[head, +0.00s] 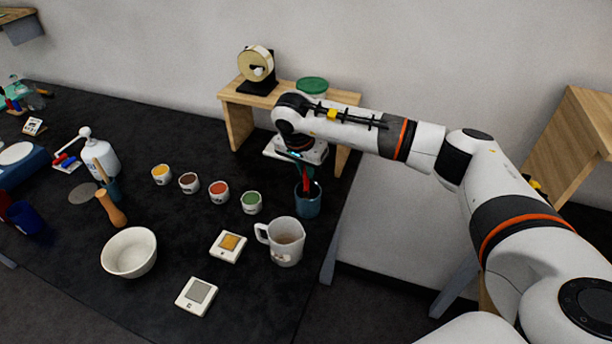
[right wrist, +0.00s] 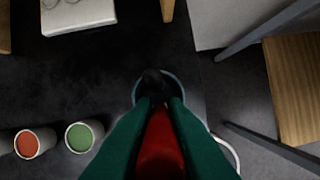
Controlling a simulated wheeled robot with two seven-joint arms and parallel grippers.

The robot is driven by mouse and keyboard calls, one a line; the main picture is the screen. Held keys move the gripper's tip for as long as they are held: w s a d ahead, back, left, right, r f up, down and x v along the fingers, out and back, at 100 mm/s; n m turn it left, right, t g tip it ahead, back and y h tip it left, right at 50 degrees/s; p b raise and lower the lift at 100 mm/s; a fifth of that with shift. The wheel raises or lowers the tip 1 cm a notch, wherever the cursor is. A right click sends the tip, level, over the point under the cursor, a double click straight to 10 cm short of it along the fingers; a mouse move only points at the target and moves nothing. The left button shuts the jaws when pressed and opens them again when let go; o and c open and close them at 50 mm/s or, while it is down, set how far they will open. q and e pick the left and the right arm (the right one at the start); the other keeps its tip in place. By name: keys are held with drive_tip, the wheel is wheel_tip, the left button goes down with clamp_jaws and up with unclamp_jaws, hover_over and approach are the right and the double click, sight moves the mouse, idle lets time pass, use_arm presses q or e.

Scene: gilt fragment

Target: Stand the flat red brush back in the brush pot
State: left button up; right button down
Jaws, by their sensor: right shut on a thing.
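The flat red brush (head: 307,179) is held in my right gripper (head: 302,163), pointing down at the mouth of the teal-blue brush pot (head: 308,205). In the right wrist view the green fingers are shut on the red brush (right wrist: 160,145). Its dark end lies over or inside the round mouth of the pot, whose rim (right wrist: 148,80) shows behind the fingers. How deep the brush reaches is hidden. The pot stands upright near the table's right edge. My left gripper is out of view.
A wooden shelf (head: 238,100) stands behind. A white bowl (head: 129,252) is farther left.

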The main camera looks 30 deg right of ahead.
sight(305, 176)
wheel_tip(305, 176, down, 3)
drive_tip(key=shift+s+f+p, duration=0.1)
drive_tip(key=shift+p, duration=0.4)
drive_tip(key=shift+f, duration=0.3)
drive_tip(key=shift+f, duration=0.1)
drive_tip(key=shift+f+b, duration=0.15)
drive_tip(key=shift+b, duration=0.15)
drive_tip(key=c, duration=1.4)
unclamp_jaws()
drive_tip(key=shift+c, duration=0.2)
